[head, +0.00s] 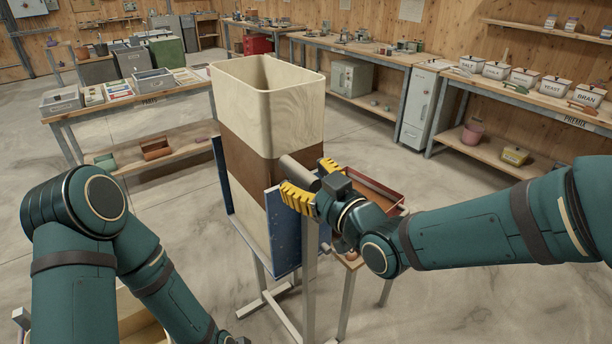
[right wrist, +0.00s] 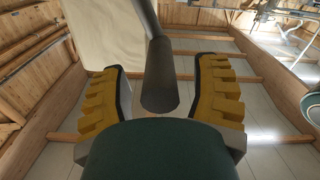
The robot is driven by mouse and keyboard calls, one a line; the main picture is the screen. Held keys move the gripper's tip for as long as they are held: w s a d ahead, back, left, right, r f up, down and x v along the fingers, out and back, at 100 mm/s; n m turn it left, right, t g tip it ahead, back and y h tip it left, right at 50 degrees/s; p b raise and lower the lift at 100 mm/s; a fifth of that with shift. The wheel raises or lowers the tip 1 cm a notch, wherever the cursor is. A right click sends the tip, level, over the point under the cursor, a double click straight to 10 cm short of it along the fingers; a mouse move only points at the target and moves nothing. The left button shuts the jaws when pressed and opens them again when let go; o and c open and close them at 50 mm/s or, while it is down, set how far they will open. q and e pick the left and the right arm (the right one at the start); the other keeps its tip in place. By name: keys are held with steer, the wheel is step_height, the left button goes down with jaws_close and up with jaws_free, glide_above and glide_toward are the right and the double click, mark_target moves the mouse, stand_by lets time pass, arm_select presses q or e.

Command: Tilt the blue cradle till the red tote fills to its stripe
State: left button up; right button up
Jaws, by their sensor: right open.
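The blue cradle (head: 284,235) stands on a pale metal frame and holds a tall, upright, cream bin (head: 240,103) with a brown band. A grey cylindrical handle (head: 298,172) sticks out at the cradle's right side. My right gripper (head: 307,182) is open, with its yellow fingers on either side of the handle. In the right wrist view the handle (right wrist: 160,78) lies between the fingers with gaps on both sides. The red tote (head: 398,199) sits behind my right wrist, partly hidden; its stripe cannot be made out. My left arm shows at lower left, but its gripper is out of view.
A bench with trays and a parts label (head: 160,100) stands at the left. The premix bench (head: 560,108) with labelled white boxes is at the right. A grey cabinet (head: 424,108) stands at the back. Open concrete floor lies between.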

steer(key=shift+w+a, duration=0.15)
jaws_close()
steer(key=shift+w, duration=0.1)
